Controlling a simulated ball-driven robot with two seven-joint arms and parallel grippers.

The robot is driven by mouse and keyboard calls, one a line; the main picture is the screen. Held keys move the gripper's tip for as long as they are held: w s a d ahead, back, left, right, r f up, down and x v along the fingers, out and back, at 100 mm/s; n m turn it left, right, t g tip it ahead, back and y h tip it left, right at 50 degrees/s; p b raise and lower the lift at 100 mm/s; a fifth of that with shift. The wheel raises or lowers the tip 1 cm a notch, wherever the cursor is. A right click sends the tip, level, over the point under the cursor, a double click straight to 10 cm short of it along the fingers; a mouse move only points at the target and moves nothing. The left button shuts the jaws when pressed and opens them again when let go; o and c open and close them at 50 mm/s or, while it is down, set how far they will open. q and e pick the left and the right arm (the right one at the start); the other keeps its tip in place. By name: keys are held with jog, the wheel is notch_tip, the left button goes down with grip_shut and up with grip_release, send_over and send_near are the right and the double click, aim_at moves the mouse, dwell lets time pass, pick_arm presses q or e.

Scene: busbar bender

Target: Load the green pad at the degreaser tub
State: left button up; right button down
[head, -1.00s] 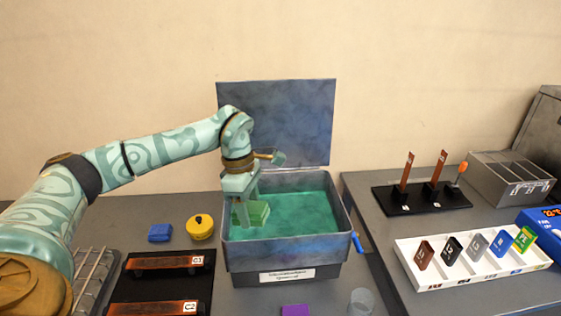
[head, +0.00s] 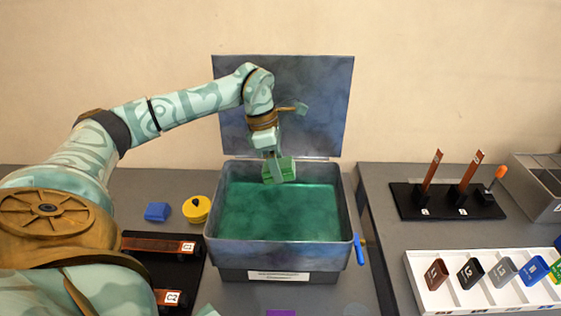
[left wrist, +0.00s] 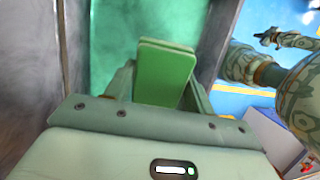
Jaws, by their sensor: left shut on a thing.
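The degreaser tub (head: 212,252) is a grey box with its lid (head: 310,110) open and upright at the back. Green liquid (head: 290,215) fills much of it. My left gripper (head: 273,160) is shut on the green pad (head: 283,170) and holds it above the liquid, towards the back of the tub. In the left wrist view the pad (left wrist: 165,75) sits between the two fingers with the green liquid beyond. I cannot tell whether the pad is wet. My right gripper does not show clearly in the head view.
A blue block (head: 157,212) and a yellow round container (head: 197,209) stand left of the tub. Busbars (head: 158,246) lie on a black board. A blue handle (head: 359,249) is at the tub's right side. A black stand (head: 415,203) and a white tray (head: 425,295) are at the right.

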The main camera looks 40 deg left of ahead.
pick_arm(q)
jog(key=shift+f+b, duration=0.35)
jog(key=shift+f, duration=0.25)
notch_tip(320, 180, down, 9)
jog(key=b, duration=0.6)
notch_tip(320, 180, up, 6)
jog(key=p, duration=0.5)
jog(key=shift+r+p, duration=0.1)
jog(key=shift+p, duration=0.25)
jog(key=shift+r+p, duration=1.35)
jog(key=shift+r, duration=0.05)
dwell(0.5)
